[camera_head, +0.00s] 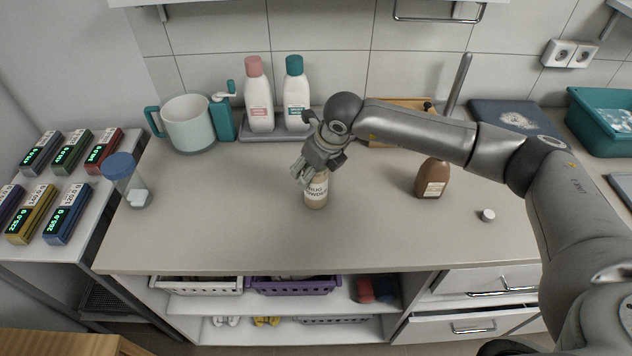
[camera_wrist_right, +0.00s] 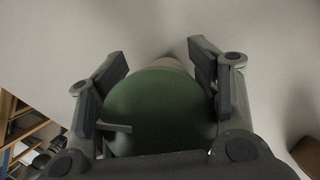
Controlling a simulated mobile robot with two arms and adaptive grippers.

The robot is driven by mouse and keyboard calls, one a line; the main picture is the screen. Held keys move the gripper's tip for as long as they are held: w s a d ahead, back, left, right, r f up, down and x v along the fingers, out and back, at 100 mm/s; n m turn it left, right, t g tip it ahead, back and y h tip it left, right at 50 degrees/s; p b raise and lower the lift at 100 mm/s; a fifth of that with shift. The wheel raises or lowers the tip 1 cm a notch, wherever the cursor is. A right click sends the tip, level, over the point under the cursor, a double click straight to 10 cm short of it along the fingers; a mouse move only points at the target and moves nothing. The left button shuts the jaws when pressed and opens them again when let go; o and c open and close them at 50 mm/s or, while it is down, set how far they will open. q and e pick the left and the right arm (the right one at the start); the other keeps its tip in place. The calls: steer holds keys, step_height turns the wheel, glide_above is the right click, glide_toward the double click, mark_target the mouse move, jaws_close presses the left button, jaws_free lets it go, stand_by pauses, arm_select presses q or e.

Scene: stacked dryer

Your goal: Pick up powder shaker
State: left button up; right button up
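The powder shaker (camera_head: 316,198) stands upright on the counter in the head view. It is a small pale bottle with a label, its top hidden by my right gripper (camera_head: 304,172). In the right wrist view, a large round green top (camera_wrist_right: 160,110), seemingly the shaker's lid, fills the space between the two fingers of my right gripper (camera_wrist_right: 158,62). The fingers are spread on either side of it, with some space showing near the tips. Firm contact cannot be made out. My left gripper is not in view.
A brown bottle (camera_head: 433,178) and a small white cap (camera_head: 488,215) stand to the right. Behind are a pitcher (camera_head: 188,124) and two white bottles (camera_head: 259,100) on a tray. A blue-lidded container (camera_head: 127,180) stands left. The front counter (camera_head: 230,235) is clear.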

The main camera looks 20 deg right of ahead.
steer(key=c, duration=0.3)
steer(key=shift+w+r, duration=0.1)
